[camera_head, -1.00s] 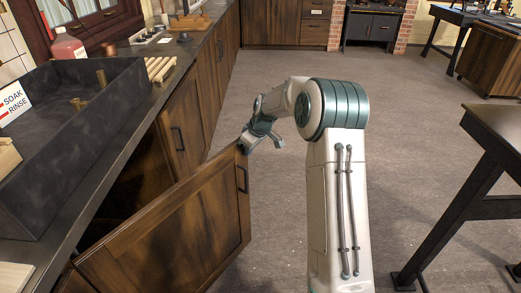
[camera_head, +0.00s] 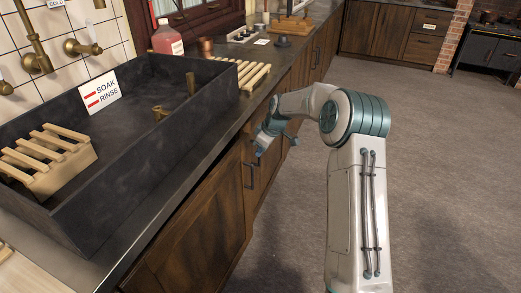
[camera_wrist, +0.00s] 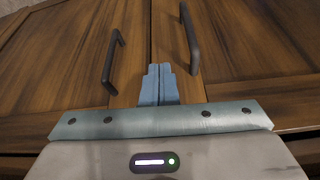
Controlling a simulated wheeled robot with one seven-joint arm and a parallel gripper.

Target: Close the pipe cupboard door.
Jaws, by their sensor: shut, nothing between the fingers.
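The pipe cupboard door (camera_head: 203,232), dark brown wood, stands under the sink counter in the head view. It lies in line with the cabinet front or nearly so; I cannot tell whether a small gap is left. Its black bar handle (camera_head: 248,176) is near its far edge. In the wrist view the door (camera_wrist: 75,45) seems to be the left one, with a handle (camera_wrist: 113,62). My gripper (camera_head: 262,149) is shut and empty, by the door's handle edge. Its blue fingertips (camera_wrist: 160,70) are at the seam between two doors; contact is unclear.
A neighbouring door (camera_wrist: 240,40) with its own handle (camera_wrist: 189,38) adjoins on the right. A dark sink (camera_head: 150,100) with wooden racks sits on the counter above. Open grey floor (camera_head: 430,170) lies to the right.

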